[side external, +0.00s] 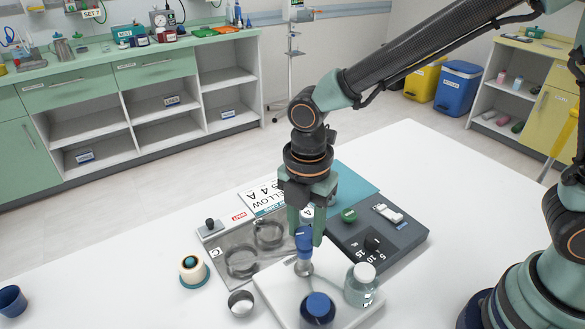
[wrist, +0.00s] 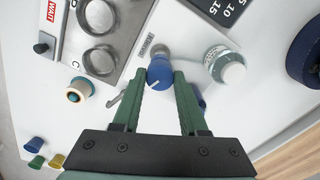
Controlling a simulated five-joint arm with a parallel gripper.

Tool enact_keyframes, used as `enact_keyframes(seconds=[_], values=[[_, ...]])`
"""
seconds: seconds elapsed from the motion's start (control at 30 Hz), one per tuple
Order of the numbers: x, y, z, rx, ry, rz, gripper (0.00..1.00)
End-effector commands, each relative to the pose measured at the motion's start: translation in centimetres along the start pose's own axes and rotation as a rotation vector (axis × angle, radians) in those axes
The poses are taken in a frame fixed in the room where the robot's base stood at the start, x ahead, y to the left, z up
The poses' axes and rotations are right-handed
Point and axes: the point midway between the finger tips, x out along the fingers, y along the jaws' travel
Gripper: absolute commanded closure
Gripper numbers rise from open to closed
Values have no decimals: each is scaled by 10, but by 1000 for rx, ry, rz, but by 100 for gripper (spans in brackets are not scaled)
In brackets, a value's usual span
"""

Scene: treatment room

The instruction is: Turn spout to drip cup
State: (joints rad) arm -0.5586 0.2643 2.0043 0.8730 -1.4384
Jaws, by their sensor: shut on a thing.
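My gripper (side external: 305,236) points down over the white tray (side external: 272,291), its two fingers shut on the blue knob (side external: 303,240). A grey metal body (side external: 304,268) stands below the knob. In the wrist view, my gripper (wrist: 159,77) has one fingertip on each side of the blue knob (wrist: 159,69). A small round metal cup, probably the drip cup (side external: 240,303), sits at the tray's left edge.
A panel with two round dishes (side external: 242,263) lies left. A dark block with a dial (side external: 373,243) is right. The front right table (side external: 440,200) is clear.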

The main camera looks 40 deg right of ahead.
Motion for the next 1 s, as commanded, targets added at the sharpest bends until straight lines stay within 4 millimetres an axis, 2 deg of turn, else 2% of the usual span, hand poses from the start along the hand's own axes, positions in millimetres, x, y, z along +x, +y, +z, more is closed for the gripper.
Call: enact_keyframes(seconds=[0.57, 1.0], values=[[-1, 0, 0, -9, 0, 0, 100], [-1, 0, 0, -270, 0, 0, 100]])
